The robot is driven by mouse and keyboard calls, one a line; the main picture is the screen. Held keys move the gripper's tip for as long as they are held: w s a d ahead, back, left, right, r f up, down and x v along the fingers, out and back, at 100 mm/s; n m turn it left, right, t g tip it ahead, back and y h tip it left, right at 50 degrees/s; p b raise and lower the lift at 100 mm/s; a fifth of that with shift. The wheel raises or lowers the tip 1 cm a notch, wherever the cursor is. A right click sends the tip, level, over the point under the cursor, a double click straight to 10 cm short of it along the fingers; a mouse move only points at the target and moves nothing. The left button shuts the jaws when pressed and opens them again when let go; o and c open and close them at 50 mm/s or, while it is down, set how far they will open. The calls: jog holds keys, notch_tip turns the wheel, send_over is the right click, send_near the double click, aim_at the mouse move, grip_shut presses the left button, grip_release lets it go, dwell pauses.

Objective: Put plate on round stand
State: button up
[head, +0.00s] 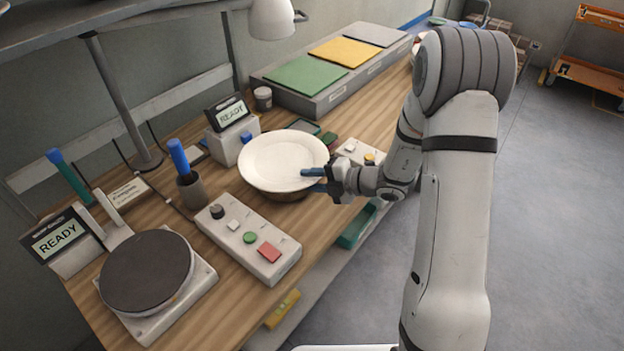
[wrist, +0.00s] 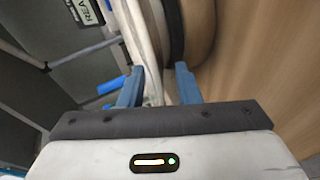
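The white round plate (head: 283,157) is level in the head view, on or just above a round brown base (head: 286,196); whether they touch is not clear. My gripper (head: 318,180) is at the plate's right rim, with one blue finger above the rim and one below. In the wrist view, the plate (wrist: 140,30) is seen edge-on and its rim runs between my gripper's fingers (wrist: 158,86), which stand apart with a gap. Beside it are a dark round edge (wrist: 176,30) and the brown base (wrist: 200,30).
A dark round disc (head: 147,271) on a white unit is at front left. A control box (head: 247,238) with buttons, a pen cup (head: 192,190) and a READY display unit (head: 232,130) surround the plate. Coloured pads (head: 307,75) lie at the back.

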jog(key=shift+r, duration=0.1)
jog(key=v, duration=1.2)
jog(key=s+a+r+n+g+h, duration=0.1)
jog(key=s+r+n+g+h, duration=0.15)
jog(key=s+n, duration=0.65)
jog(key=s+a+r+n+g+h, duration=0.2)
jog(key=s+r+n+g, duration=0.15)
jog(key=n, duration=0.85)
jog(key=s+d+r+n+t+h, duration=0.1)
jog(key=s+d+r+n+h, duration=0.1)
jog(key=n, duration=0.8)
jog(key=s+d+r+n+t+h, duration=0.2)
jog(key=s+d+n+h, duration=0.3)
jog(key=n, duration=0.6)
jog(key=shift+s+d+r+t+h+b, duration=0.35)
jog(key=shift+r+h, duration=0.15)
jog(key=shift+h, duration=0.15)
